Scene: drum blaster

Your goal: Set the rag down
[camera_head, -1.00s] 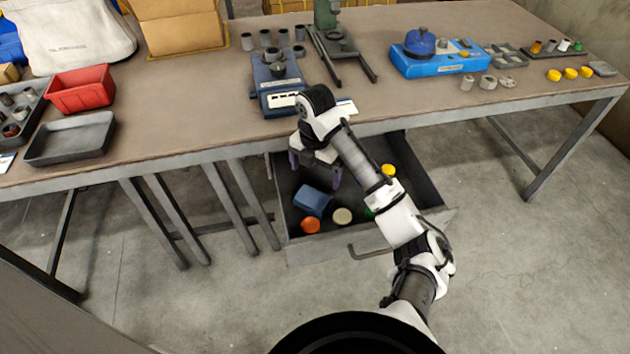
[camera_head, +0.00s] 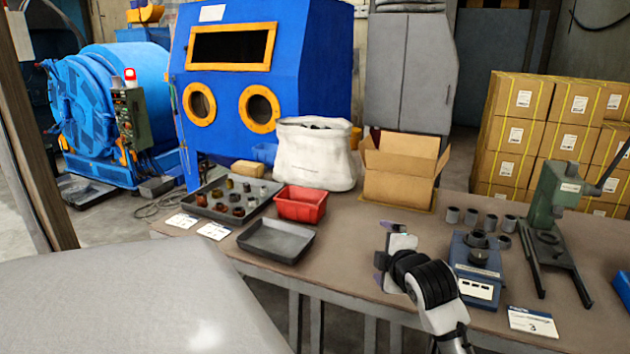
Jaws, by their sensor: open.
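My gripper (camera_head: 383,248) is above the near part of the workbench, at the right of the middle of the picture. Its dark purple fingers point left and are open, with nothing visible between them. I see no rag in the current view. The drawer under the bench is out of view, so its contents are hidden.
The workbench (camera_head: 355,239) holds a grey tray (camera_head: 276,241), a red bin (camera_head: 301,203), a tray of small parts (camera_head: 222,201), a white sack (camera_head: 315,158) and an open cardboard box (camera_head: 398,178). A blue device (camera_head: 477,266) stands close right of my gripper.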

